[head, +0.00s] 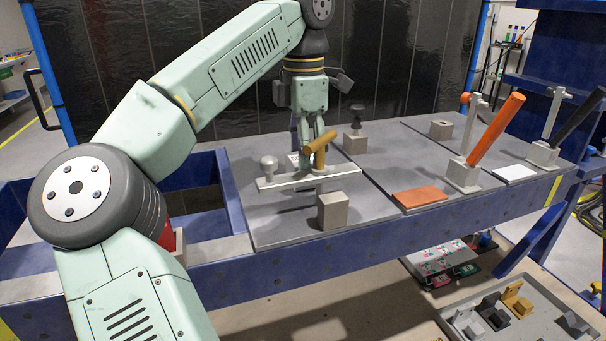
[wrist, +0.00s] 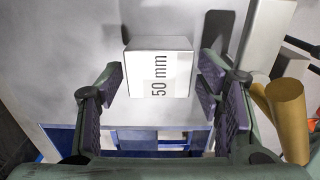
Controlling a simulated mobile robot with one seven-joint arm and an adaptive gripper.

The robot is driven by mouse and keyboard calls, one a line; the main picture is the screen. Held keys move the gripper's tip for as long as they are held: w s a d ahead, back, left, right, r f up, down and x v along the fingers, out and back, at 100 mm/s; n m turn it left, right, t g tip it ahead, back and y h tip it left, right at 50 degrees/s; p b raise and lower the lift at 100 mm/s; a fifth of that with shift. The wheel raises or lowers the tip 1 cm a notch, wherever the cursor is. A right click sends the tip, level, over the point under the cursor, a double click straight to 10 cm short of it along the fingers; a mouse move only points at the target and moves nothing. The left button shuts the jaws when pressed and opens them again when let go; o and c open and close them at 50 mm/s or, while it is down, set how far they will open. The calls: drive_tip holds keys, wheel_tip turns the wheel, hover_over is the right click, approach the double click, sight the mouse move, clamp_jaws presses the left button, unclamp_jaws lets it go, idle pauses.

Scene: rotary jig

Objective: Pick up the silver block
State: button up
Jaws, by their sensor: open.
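A silver-grey block (wrist: 157,66) with a white "50 mm" label shows in the wrist view, between the fingers of my gripper (wrist: 162,84). My gripper is open, with a pad on each side of the block. I see no firm contact, and the height difference is hard to tell. In the head view my gripper (head: 313,142) points down behind the rotary jig's bar. A small white labelled patch there, likely this block (head: 293,159), shows beside the fingers; the rest is hidden.
The jig's light bar (head: 275,183) and its gold handle (head: 319,144) stand close in front of my gripper; the handle (wrist: 287,112) is right of the fingers in the wrist view. A plain grey-beige block (head: 333,212) stands near the table's front edge. Lever clamps stand further right.

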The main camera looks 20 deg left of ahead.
wheel_tip(320, 180, down, 2)
drive_tip(key=shift+f, duration=0.25)
drive_tip(key=shift+c, duration=0.5)
drive_tip(key=c, duration=1.2)
